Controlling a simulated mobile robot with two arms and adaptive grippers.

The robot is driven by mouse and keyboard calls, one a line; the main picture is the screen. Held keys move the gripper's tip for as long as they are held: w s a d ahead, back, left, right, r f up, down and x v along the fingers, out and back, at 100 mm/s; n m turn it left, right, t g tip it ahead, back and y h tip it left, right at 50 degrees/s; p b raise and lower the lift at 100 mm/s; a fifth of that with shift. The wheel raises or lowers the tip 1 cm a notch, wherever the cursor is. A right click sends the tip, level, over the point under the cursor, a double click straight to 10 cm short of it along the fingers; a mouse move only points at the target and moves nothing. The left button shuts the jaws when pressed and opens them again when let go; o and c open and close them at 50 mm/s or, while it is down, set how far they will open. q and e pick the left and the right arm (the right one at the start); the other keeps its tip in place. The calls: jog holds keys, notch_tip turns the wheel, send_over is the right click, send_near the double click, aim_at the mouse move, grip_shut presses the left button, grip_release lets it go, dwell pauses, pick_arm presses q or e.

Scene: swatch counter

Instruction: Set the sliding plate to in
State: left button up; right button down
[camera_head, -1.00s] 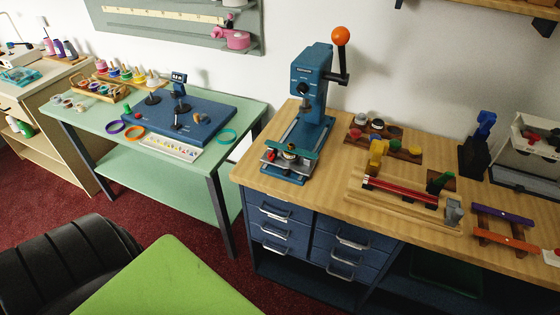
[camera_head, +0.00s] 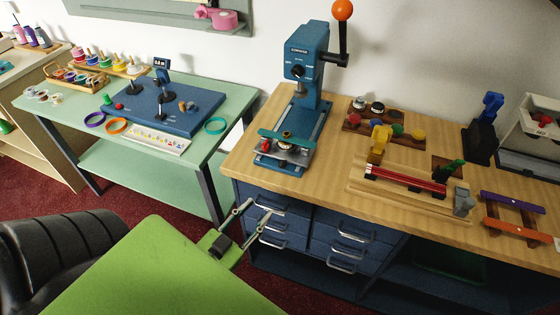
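The blue press (camera_head: 306,70) with an orange-knobbed lever stands on the wooden counter. Its sliding plate (camera_head: 284,150), with a teal crossbar and round metal and red parts on it, lies at the front end of the press's base, in front of the column. My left gripper (camera_head: 257,208) is in front of the counter's drawers, below and to the left of the plate. Its two thin fingers are spread, with nothing between them, and it is apart from the press. My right gripper is not in view.
Right of the press are a dark wood rack (camera_head: 384,125) with several knobs and a wooden jig (camera_head: 404,184) with a red bar. A green table (camera_head: 222,103) stands to the left. The counter's front edge (camera_head: 310,205) is above blue drawers.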

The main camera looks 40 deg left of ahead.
pick_arm(q)
jog(key=t, duration=0.1)
send_near(280, 167)
jog(key=w+p, duration=0.1)
jog(key=w, duration=0.4)
jog(key=w+p, duration=0.1)
jog(key=w, duration=0.4)
jog(key=shift+a+f, duration=0.1)
jog(key=shift+a, duration=0.15)
jog(key=shift+w+f, duration=0.1)
jog(key=shift+w, duration=0.45)
grip_shut()
jog(key=shift+w, duration=0.1)
